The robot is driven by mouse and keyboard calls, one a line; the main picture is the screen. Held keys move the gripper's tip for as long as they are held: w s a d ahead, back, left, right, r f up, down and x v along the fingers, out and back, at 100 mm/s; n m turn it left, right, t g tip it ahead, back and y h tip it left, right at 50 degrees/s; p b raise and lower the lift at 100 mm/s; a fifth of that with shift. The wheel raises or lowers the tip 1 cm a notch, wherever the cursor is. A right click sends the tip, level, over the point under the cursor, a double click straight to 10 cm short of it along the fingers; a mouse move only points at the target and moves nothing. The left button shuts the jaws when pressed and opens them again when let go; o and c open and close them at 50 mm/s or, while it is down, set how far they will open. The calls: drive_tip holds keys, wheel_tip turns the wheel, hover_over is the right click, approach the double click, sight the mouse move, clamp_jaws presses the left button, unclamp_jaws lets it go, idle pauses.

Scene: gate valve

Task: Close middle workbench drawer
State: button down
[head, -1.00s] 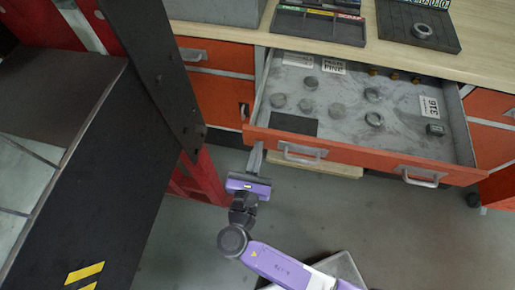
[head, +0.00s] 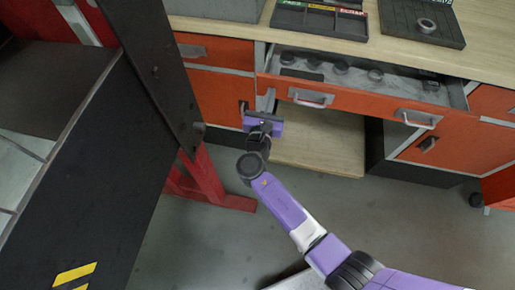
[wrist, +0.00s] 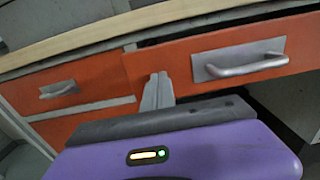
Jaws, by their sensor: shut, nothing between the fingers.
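The middle drawer (head: 362,103) has an orange front with two metal handles, the left one (head: 311,98) and the right one (head: 418,119). It stands partly open, and a strip of its grey inside with several small round parts shows behind the front. My gripper (head: 265,101) is at the left end of the drawer front, left of the left handle. In the wrist view my gripper's fingers (wrist: 157,92) are together and empty, up against or very near the orange front (wrist: 205,55). I cannot tell if they touch.
The workbench top (head: 480,60) holds dark trays (head: 318,20). A black and red frame (head: 165,75) stands close on the left.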

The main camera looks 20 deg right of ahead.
sight(278, 69)
drive_tip(key=b+x, duration=0.5)
drive_tip(key=x, duration=0.9)
drive_tip(key=shift+w+d+f, duration=0.1)
drive_tip(key=shift+w+d, duration=0.15)
drive_tip(key=shift+w+d+r+b, duration=0.1)
drive_tip(key=shift+w+r+b, duration=0.05)
drive_tip(key=shift+r+b, duration=0.15)
drive_tip(key=shift+d, duration=0.1)
